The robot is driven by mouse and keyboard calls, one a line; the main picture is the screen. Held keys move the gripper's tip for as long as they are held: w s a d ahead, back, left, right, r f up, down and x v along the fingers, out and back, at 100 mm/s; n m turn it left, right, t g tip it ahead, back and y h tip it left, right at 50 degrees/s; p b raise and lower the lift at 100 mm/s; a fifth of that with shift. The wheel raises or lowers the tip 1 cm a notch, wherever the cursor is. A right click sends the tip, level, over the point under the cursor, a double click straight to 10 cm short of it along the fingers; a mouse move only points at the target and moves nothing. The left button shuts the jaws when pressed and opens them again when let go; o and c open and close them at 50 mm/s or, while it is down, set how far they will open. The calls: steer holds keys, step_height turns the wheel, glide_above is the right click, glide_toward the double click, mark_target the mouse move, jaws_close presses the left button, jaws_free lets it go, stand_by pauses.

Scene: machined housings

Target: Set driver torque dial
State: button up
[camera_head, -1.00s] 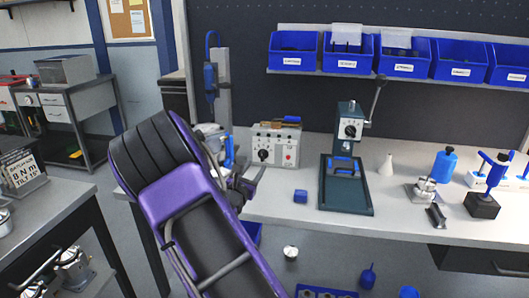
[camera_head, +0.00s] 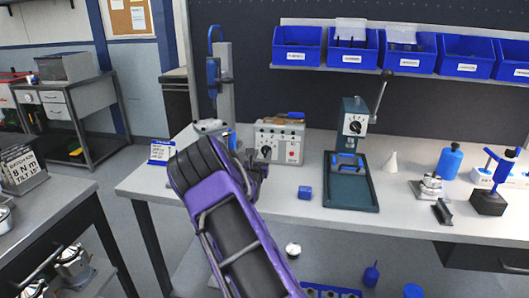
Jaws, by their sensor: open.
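A beige controller box (camera_head: 279,142) stands on the bench left of centre. Its front has a black round dial (camera_head: 265,152) with pale marks, and red buttons at the right. The dial's setting is too small to read. My gripper (camera_head: 254,164) is dark, open and partly hidden behind my purple arm. In the picture it lies at the lower left of the controller box, just below the dial. I cannot tell whether it touches the box.
A green press (camera_head: 353,128) with its own dial stands right of the box. A blue-and-white card (camera_head: 161,151) stands at the bench's left end. A blue tool (camera_head: 213,75) hangs on a grey post behind. Blue bins (camera_head: 297,46) line the wall.

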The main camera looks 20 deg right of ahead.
mark_target(265, 149)
steer(key=shift+x, duration=2)
jaws_close()
